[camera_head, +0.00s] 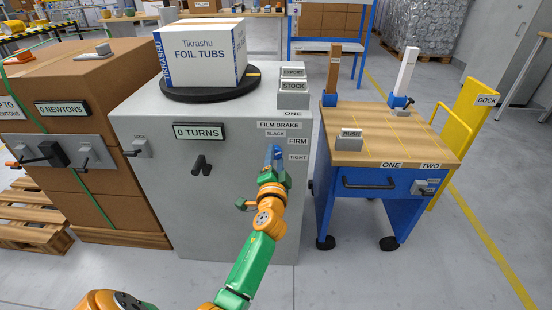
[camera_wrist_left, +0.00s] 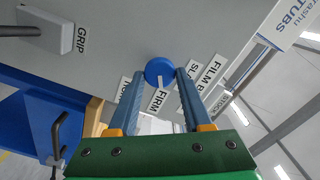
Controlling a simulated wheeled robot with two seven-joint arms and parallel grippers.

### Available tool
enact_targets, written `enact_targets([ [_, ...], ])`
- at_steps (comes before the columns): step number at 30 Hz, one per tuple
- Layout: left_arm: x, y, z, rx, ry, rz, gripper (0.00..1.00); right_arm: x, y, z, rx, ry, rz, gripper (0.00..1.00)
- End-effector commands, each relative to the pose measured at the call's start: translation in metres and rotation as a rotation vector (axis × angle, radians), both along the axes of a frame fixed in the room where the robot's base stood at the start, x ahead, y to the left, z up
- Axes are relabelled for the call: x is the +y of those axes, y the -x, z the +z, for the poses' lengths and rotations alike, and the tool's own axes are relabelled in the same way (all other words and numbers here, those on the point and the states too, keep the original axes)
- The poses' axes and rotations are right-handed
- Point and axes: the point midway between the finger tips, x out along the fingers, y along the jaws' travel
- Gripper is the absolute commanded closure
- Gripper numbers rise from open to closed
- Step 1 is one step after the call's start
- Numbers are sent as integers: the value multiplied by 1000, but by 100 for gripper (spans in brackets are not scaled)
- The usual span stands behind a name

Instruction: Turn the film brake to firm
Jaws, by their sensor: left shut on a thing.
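The film brake knob (camera_wrist_left: 155,68) is a round blue knob on the grey machine's front panel (camera_head: 225,215). A white pointer mark on it points at the FIRM label (camera_wrist_left: 157,100) in the left wrist view. The FILM BRAKE label (camera_head: 279,125), SLACK label (camera_head: 275,133), FIRM label (camera_head: 298,141) and TIGHT label (camera_head: 298,157) surround it. In the wrist view my fingers partly cover SLACK and TIGHT. My left gripper (camera_head: 274,152) is shut on the knob, one finger on each side; in the head view it hides the knob. My right gripper is out of view.
A foil tubs box (camera_head: 205,58) stands on a black turntable (camera_head: 190,95) atop the machine. A crank handle (camera_head: 201,165) sticks out left of my arm. A blue cart (camera_head: 385,150) with a wooden top stands close on the right. Open floor lies in front.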

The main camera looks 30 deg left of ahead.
Motion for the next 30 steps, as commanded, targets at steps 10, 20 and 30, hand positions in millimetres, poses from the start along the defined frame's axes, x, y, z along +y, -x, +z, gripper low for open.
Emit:
enact_targets([
  [10,1,0,0,1,1,4,21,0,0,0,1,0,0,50],
  [20,-8,15,0,1,2,2,21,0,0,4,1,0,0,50],
  [30,-35,61,-1,0,2,4,21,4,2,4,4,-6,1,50],
])
